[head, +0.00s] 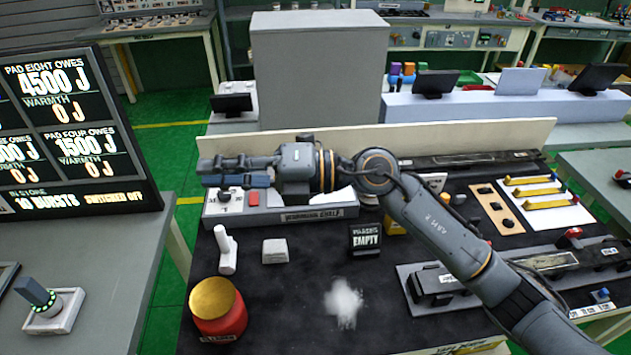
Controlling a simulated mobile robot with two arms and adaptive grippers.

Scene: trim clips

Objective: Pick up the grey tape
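I cannot pick out a roll of grey tape for certain. A small light grey block (275,251) lies on the black mat left of the middle, and I cannot tell whether it is the tape. My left gripper is out of view.
On the mat (290,325) stand a red jar with a gold lid (217,310), a white handled piece (226,250), a small "EMPTY" sign (365,238) and a white fuzzy clump (344,303). Yellow-barred strips (540,192) lie at right. A scoreboard (80,130) stands at left.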

